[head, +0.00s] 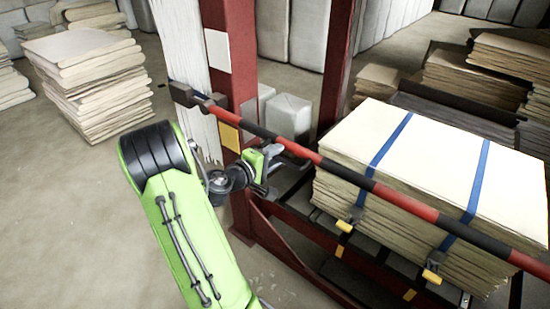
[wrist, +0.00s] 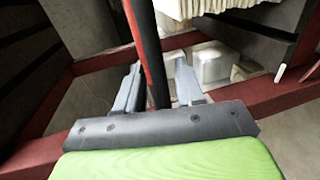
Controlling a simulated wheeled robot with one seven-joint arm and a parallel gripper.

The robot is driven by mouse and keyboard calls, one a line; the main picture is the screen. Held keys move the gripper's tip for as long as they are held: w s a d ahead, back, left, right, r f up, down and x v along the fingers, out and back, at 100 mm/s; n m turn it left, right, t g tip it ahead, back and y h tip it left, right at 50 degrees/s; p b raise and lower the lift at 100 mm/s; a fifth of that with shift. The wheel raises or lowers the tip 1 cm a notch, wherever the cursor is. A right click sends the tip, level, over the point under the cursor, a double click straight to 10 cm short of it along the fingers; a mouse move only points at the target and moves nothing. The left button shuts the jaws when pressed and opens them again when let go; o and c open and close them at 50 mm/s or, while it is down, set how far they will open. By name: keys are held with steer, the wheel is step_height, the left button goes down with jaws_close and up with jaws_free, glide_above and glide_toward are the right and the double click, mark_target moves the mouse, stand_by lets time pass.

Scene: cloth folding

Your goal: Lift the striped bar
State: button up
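The striped bar (head: 405,203), in red and black bands, runs slantwise in the head view from a dark bracket (head: 185,95) on a red post down to the right edge, in front of a strapped stack. My gripper (head: 268,153) is at the bar's left part, close to the post. In the wrist view the bar (wrist: 150,55) comes down between the two grey fingers of my gripper (wrist: 158,85). The fingers are apart, with a visible gap between the bar and the right finger. The bar's right end lies outside the head view.
A red post (head: 232,60) stands just behind my gripper, and another red post (head: 337,65) stands farther right. A cream stack (head: 440,150) with blue straps sits on a dark rack behind the bar. Folded cloth piles (head: 90,80) stand at left. The floor at lower left is clear.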

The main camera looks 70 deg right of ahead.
steer(key=shift+s+d, duration=0.15)
steer(key=shift+d, duration=0.15)
steer(key=shift+c, duration=0.3)
jaws_close()
